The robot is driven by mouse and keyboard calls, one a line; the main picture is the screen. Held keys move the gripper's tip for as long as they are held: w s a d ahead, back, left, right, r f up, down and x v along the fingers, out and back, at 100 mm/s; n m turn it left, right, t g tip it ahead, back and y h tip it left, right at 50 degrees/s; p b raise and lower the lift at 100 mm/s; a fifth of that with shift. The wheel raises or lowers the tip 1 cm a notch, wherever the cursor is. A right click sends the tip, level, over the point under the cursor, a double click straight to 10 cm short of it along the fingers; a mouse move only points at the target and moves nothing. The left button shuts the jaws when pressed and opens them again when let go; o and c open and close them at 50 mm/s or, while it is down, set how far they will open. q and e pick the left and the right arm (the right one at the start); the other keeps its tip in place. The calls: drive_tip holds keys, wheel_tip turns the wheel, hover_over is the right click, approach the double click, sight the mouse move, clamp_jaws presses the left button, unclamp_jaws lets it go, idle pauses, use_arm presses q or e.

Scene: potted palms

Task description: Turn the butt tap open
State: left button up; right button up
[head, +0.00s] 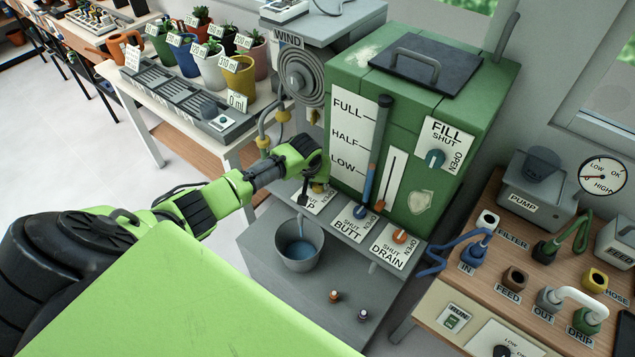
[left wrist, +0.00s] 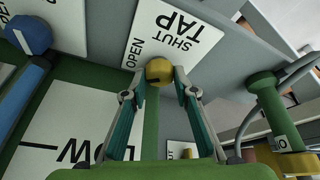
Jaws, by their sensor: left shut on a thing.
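The green water butt (head: 340,170) stands in the middle of the head view. Its yellow knob (left wrist: 159,71) has a plate (left wrist: 172,30) reading TAP, SHUT and OPEN, upside down in the left wrist view. My left gripper (left wrist: 159,78) is shut on this yellow knob, one finger on each side. In the head view my left gripper (head: 312,178) partly hides that plate. A blue knob (head: 360,211) on a plate reading BUTT (head: 348,229) is to the right, apart from my gripper. It also shows in the left wrist view (left wrist: 28,34). My right gripper is not in view.
A grey bucket (head: 299,262) with blue water stands below the yellow knob. An orange DRAIN knob (head: 399,236) is farther right and a teal FILL knob (head: 434,158) higher up. A bench with potted plants (head: 209,72) is behind; a wooden table (head: 520,245) is right.

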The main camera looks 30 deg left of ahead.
use_arm(q)
drive_tip(key=shift+a+m+h, duration=0.1)
drive_tip(key=shift+m+h, duration=0.2)
drive_tip(key=shift+m, duration=0.4)
drive_tip(key=shift+m+h, duration=0.3)
drive_tip(key=shift+m, duration=0.6)
drive_tip(key=shift+a+f+m+h+b, duration=0.1)
drive_tip(key=shift+m+h+b, duration=0.5)
drive_tip(key=shift+m, duration=0.5)
drive_tip(key=shift+w+m+h+b, duration=0.1)
drive_tip(key=shift+m+h+b, duration=0.2)
drive_tip(key=shift+m+b, duration=0.65)
drive_tip(key=shift+m, duration=0.25)
drive_tip(key=o, duration=1.1)
drive_tip(key=shift+r, duration=0.2)
